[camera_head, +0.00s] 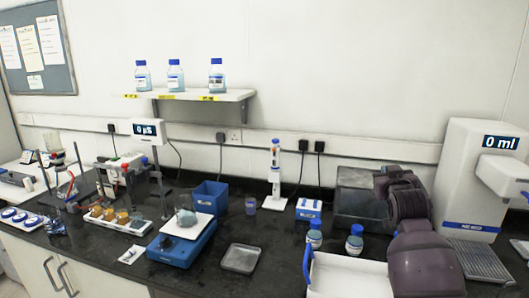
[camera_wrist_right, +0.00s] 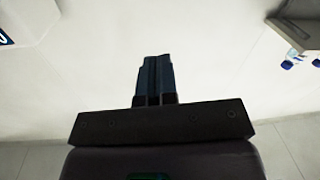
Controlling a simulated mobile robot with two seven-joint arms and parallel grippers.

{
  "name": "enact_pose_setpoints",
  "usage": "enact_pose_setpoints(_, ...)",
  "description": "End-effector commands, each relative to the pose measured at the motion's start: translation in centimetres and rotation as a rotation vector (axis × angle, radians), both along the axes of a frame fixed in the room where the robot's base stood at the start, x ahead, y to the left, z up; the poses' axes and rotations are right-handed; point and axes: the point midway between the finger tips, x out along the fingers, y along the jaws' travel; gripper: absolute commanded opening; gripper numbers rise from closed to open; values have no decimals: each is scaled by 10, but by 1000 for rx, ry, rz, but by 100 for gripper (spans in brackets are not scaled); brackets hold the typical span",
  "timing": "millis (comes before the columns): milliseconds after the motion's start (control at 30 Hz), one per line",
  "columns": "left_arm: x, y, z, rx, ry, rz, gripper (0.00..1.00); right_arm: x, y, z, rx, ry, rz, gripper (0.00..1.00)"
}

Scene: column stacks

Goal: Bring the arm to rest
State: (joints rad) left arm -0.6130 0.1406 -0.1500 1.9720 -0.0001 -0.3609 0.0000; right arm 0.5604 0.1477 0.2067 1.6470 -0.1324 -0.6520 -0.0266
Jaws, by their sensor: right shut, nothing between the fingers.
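My right arm (camera_head: 420,262) comes in from the lower right in the head view, with its purple links bent upward over the bench. Its fingers cannot be made out there. In the wrist view my right gripper (camera_wrist_right: 153,60) is shut, its two dark fingers together with nothing between them. Pale wall lies beyond the fingertips. My left gripper is not in view.
The arm stands between a dark grey box (camera_head: 355,205) and a white dispenser (camera_head: 465,175) reading 0 ml. Blue-capped bottles (camera_head: 354,241) and a white tray (camera_head: 345,278) are left of it. A shelf (camera_head: 190,96) holds more bottles.

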Motion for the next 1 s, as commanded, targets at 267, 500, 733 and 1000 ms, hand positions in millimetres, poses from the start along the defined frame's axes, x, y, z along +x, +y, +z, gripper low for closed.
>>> enact_pose_setpoints(267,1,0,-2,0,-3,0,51,-70,25,-101,-8,-1,98,0)
enact_pose_setpoints(500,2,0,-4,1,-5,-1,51,-144,43,-184,21,59,160,0)
enact_pose_setpoints(733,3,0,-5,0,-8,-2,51,-226,56,-260,66,172,189,0)
enact_pose_setpoints(1000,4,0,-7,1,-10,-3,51,-335,62,-347,117,379,175,0)
